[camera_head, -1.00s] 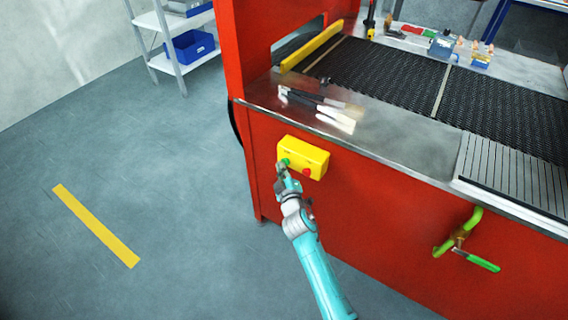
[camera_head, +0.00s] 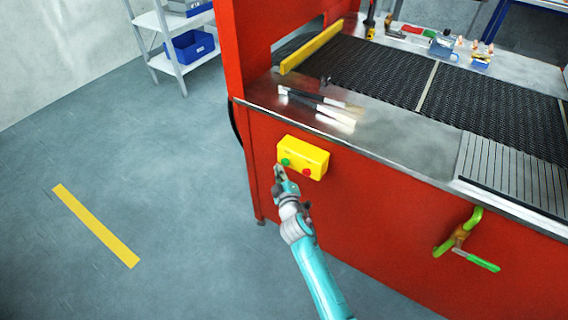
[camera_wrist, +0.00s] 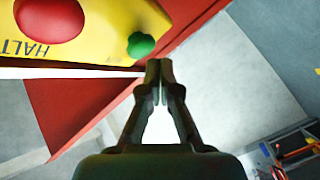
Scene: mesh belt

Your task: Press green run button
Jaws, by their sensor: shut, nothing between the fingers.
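The green run button (camera_head: 286,162) is on the left of a yellow control box (camera_head: 316,153) on the red machine's front, with a red button (camera_head: 307,172) to its right. In the wrist view the green button (camera_wrist: 141,45) shows just up and left of my fingertips, and the red button (camera_wrist: 49,17) sits further left by the letters "HALT". My gripper (camera_head: 279,171) is shut and empty, just below the green button in the head view. Its fingertips also show in the wrist view (camera_wrist: 159,68). They look apart from the button.
Brushes or scrapers lie on the metal ledge (camera_head: 385,140) above the box. The floor (camera_head: 150,160) on the left is clear, with a yellow stripe (camera_head: 96,226).

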